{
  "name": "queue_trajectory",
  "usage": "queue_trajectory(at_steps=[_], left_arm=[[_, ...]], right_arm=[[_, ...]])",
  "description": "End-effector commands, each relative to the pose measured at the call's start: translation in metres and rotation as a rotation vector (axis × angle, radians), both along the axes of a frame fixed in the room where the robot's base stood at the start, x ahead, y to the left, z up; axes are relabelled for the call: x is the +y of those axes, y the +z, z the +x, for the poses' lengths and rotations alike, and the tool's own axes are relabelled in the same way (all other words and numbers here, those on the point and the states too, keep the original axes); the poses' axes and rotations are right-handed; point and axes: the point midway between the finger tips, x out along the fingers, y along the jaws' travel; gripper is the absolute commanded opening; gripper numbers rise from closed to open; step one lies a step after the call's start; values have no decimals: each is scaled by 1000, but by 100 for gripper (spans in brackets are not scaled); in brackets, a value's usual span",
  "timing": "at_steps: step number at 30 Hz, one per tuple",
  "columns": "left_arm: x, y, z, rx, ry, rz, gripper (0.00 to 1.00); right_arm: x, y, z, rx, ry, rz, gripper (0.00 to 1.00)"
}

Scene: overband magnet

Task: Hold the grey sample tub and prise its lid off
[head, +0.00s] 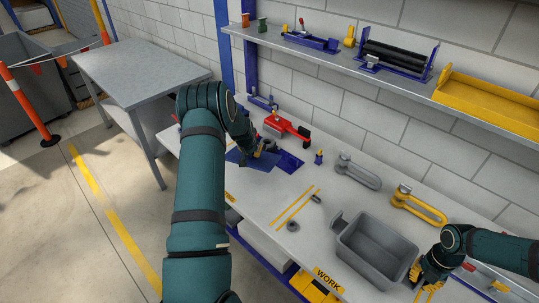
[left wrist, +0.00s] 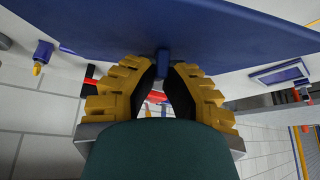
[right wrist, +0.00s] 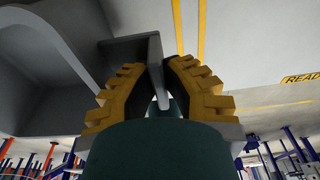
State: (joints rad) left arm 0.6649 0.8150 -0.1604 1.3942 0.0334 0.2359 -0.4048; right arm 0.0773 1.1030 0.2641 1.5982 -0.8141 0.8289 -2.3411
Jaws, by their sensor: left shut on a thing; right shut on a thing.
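The grey sample tub (head: 361,262) stands on the bench at the front right, open at the top and empty as far as I see. My right gripper (head: 418,277) is shut on the grey tab at the tub's right end; the tab shows between the fingers (right wrist: 160,85) in the right wrist view. The flat blue lid (head: 248,162) is apart from the tub, at the bench's left. My left gripper (head: 262,149) is shut on the lid's small blue tab, clear in the left wrist view (left wrist: 163,62). I cannot tell whether the lid touches the bench.
A red clamp-like tool (head: 286,127) lies behind the lid. A grey shackle (head: 358,171) and a yellow shackle (head: 420,205) lie behind the tub. A shelf (head: 390,79) with parts runs along the wall.

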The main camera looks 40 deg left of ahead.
Motion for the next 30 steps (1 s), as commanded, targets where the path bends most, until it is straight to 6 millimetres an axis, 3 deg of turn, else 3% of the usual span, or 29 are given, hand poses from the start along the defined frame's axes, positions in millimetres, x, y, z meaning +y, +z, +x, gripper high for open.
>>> queue_trajectory(at_steps=[30], left_arm=[[4,-65,-2,1,7,0,0]], right_arm=[[0,0,0,0,0,0,0]])
